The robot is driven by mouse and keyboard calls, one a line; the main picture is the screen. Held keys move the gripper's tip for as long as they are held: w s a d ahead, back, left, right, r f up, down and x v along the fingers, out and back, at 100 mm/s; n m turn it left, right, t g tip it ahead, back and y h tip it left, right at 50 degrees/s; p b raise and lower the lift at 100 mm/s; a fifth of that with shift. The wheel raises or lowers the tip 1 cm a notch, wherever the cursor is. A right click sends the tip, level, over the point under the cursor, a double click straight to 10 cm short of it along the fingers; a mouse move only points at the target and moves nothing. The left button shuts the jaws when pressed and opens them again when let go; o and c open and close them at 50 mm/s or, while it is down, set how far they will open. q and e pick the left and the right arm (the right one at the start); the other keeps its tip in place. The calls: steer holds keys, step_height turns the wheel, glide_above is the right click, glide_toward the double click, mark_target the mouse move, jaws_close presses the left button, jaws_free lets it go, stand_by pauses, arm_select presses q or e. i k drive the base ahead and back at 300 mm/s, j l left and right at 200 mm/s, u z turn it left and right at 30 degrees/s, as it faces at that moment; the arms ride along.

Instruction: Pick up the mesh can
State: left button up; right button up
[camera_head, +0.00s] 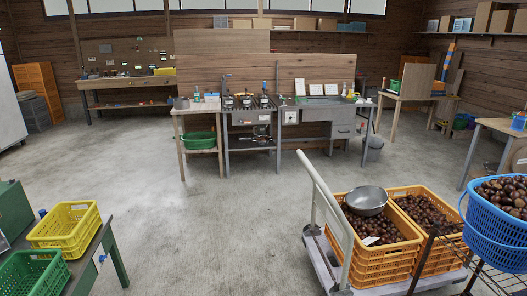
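I cannot single out a mesh can with certainty. A small dark grey round container (182,103) stands at the left end of the wooden side table by the middle workbench. A grey round bin (374,146) stands on the floor at the right end of that bench. Both are far away and too small to tell whether they are mesh. Neither of my grippers shows in the head view.
Open concrete floor (220,225) lies ahead. A cart (330,220) with orange crates (378,262) of chestnuts and a metal bowl (366,200) stands front right, near a blue basket (497,225). Yellow (65,240) and green (35,285) crates are at front left.

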mark_target(262, 100)
steer(key=i+l+u, duration=0.1)
steer(key=i+u, duration=0.35)
steer(key=i, duration=1.85)
steer(key=i+z, duration=0.1)
steer(key=i, duration=0.7)
steer(key=i+j+z, duration=0.1)
steer(key=i, duration=0.7)
steer(key=i+j+z, duration=0.1)
steer(key=i, duration=0.7)
steer(key=i+l+z, duration=0.1)
steer(key=i+z, duration=0.25)
steer(key=i, duration=0.2)
steer(key=i+z, duration=0.35)
steer(key=i, duration=0.2)
steer(key=i+j+z, duration=0.3)
steer(key=i, duration=0.25)
steer(key=i+l+u, duration=0.15)
steer(key=i+l, duration=0.95)
steer(key=k+j+u, duration=0.45)
steer(key=u, duration=0.25)
steer(key=k+j+u, duration=0.15)
steer(key=j+u, duration=0.15)
steer(key=j, duration=0.15)
